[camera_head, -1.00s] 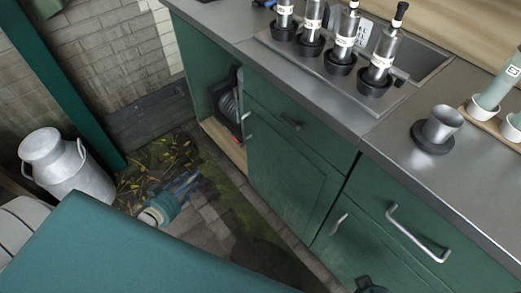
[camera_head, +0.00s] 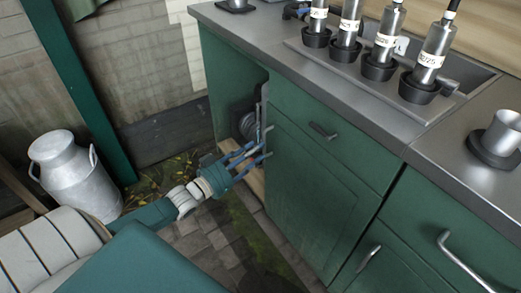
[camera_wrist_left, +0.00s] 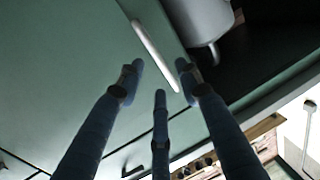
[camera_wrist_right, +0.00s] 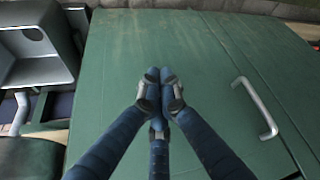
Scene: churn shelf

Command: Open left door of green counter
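The green counter (camera_head: 220,65) has an open compartment at its left end. My left gripper (camera_head: 256,150) is at this handle, fingers spread. In the left wrist view, the handle (camera_wrist_left: 155,48) lies between the open fingers (camera_wrist_left: 160,80); I cannot tell whether they touch it. My right gripper (camera_wrist_right: 160,78) is outside the head view. In its wrist view its fingertips are together, empty, before a green panel (camera_wrist_right: 200,50) with a handle (camera_wrist_right: 258,107).
Metal canisters (camera_head: 388,40) stand in holders on the steel countertop (camera_head: 270,52). Dark round items (camera_head: 246,122) sit inside the open compartment. A metal milk churn (camera_head: 75,175) stands at left. The paved floor before the door is clear.

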